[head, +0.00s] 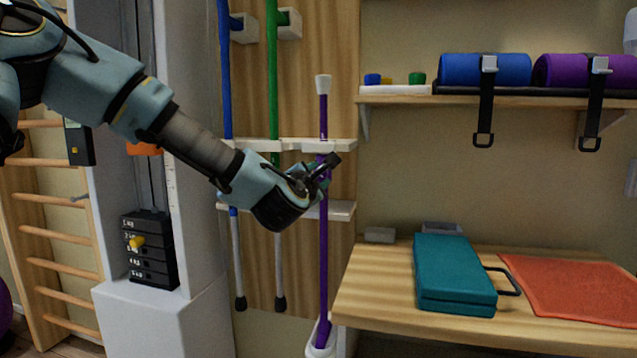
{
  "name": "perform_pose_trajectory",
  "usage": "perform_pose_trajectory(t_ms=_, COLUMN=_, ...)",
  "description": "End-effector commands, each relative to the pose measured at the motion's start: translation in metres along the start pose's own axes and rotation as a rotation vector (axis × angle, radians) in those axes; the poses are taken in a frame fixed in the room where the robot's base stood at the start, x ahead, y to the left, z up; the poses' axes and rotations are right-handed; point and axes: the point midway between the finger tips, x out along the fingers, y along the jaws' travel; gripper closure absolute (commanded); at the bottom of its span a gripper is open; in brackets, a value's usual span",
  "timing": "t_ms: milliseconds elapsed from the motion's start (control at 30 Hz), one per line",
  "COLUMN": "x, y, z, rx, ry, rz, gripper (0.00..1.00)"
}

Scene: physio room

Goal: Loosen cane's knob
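A purple cane (324,265) stands upright in front of the wooden wall panel, with a white cap at its top and its foot in a white holder (319,349). My gripper (328,166) is at the upper part of its shaft, level with the wall rails. The dark fingers overlap the shaft in the head view; I cannot tell whether they touch it or how far apart they are. No knob can be made out; the fingers hide that stretch of shaft. A blue cane (226,80) and a green cane (272,80) with silver lower tubes and dark tips hang to the left.
Two pale rails (345,145) cross the panel behind my gripper. At right, a wooden table (385,290) holds a teal case (452,270) and an orange towel (575,285). A shelf (400,98) above carries blue and purple rolls. A weight machine (150,250) stands at left.

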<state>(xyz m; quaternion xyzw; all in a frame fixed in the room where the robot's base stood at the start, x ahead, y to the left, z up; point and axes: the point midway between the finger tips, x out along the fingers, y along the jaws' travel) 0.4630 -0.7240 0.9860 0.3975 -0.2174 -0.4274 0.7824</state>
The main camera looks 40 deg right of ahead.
Motion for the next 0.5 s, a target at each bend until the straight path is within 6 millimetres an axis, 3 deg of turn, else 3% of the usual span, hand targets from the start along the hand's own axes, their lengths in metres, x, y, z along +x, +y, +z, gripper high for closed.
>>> perform_pose_trajectory(t_ms=500, x=0.0002, y=-0.0007, z=-0.0021, rx=-0.348, ry=0.003, rz=-0.001, gripper=1.00)
